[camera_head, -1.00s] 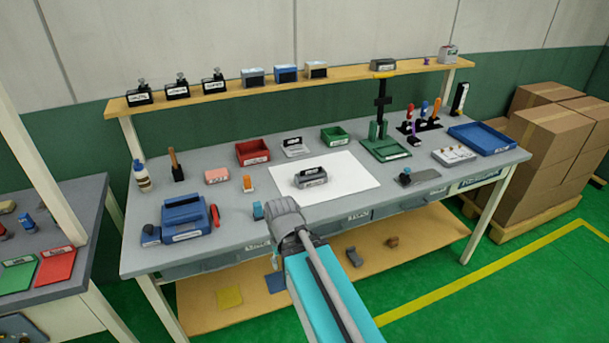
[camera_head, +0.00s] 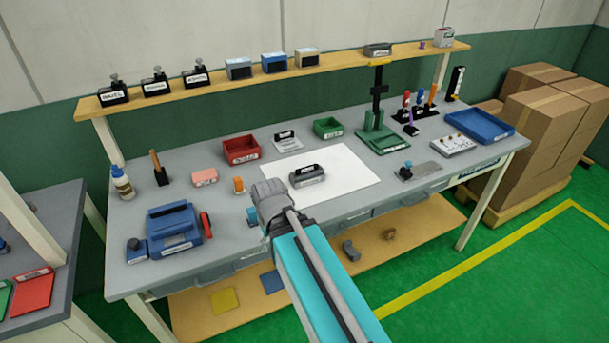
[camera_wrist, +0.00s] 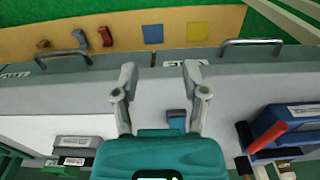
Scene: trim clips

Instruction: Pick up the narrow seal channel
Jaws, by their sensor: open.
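No label names the narrow seal channel, so I cannot tell for sure which piece it is. A small blue-grey piece (camera_wrist: 177,118) stands on the bench near the front edge, between and beyond my fingers in the wrist view. In the head view its blue top (camera_head: 254,213) shows just left of my wrist, which partly hides it. A small orange piece (camera_head: 238,185) stands farther back. My gripper (camera_wrist: 160,72) is open and empty above the front of the bench, its fingers apart and touching nothing. In the head view the fingers are hidden.
A grey labelled block (camera_head: 307,177) sits on a white sheet (camera_head: 350,180). A blue box-like device (camera_head: 174,228) stands at front left. Red (camera_head: 240,149) and green (camera_head: 327,128) bins stand behind. Small pieces lie on the lower shelf (camera_wrist: 215,15). Drawer handles (camera_wrist: 251,43) jut from the front.

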